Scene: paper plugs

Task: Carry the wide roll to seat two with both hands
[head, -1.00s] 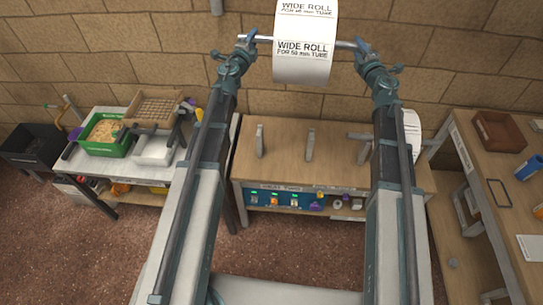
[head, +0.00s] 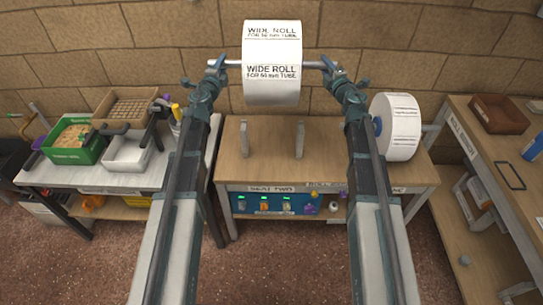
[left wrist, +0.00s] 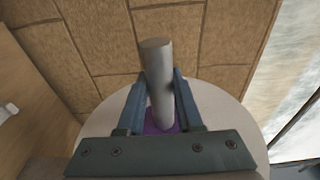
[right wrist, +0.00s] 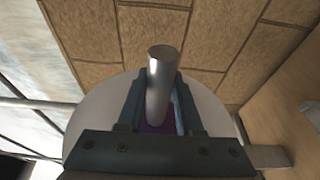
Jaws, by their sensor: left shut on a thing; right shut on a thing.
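The wide roll (head: 271,60) is a white roll labelled "WIDE ROLL", held up level in the head view on a grey bar. My left gripper (head: 217,66) is shut on the bar's left end and my right gripper (head: 329,67) is shut on its right end. In the left wrist view the bar (left wrist: 156,75) stands between the fingers, with the roll's pale end face (left wrist: 225,105) behind. The right wrist view shows the bar's other end (right wrist: 163,80) likewise. Seat two (head: 272,189) is the labelled bench with two grey uprights (head: 244,137) (head: 300,138), below the roll in the picture.
Another white roll (head: 402,125) with a blue core stands at the bench's right end. A table on the left holds a green bin (head: 73,143) and a white tray (head: 127,153). A wooden side table (head: 480,130) is at right. A brick wall is behind.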

